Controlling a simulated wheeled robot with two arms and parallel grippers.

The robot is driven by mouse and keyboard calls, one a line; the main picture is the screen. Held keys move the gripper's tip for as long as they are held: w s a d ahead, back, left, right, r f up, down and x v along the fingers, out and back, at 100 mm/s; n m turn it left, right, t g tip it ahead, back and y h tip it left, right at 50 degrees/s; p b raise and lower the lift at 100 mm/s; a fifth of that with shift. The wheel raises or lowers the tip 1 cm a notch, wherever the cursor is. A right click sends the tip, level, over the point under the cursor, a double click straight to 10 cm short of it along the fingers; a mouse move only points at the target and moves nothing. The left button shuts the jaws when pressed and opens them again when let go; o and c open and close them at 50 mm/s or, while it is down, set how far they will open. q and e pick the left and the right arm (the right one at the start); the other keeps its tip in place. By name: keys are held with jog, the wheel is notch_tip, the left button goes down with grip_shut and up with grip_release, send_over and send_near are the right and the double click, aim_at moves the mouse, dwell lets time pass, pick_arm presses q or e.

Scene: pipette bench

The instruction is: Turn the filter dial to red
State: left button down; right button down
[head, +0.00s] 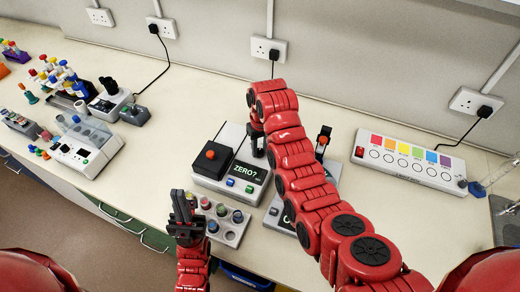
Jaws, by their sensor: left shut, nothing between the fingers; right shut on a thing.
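My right arm reaches across the middle of the bench. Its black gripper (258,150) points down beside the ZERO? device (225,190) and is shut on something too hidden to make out. A white box (412,173) at the right carries a row of coloured squares from red to purple above round circles. I cannot make out for certain which part is the filter dial; my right arm covers much of another grey device (279,220).
A black upright with an orange top (323,142) stands right of my arm. A white machine (86,143), a tube rack (64,82) and small devices fill the left. Cables run to wall sockets. Bench is clear between the left machine and the ZERO? device.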

aim_at(261, 150)
jog(key=n, duration=0.6)
jog(key=shift+b, duration=0.3)
dwell(0.4)
jog(key=c, duration=0.6)
grip_release()
jog(key=r+p, duration=0.2)
jog(key=r, duration=0.1)
jog(key=r+p, duration=0.2)
jog(key=r, duration=0.1)
jog(key=shift+w+d+r, duration=0.15)
jog(key=shift+w+r, duration=0.05)
jog(key=shift+r, duration=0.1)
jog(key=shift+w+r+b, duration=0.15)
jog(key=shift+r+b, duration=0.85)
jog(key=shift+r, duration=4.35)
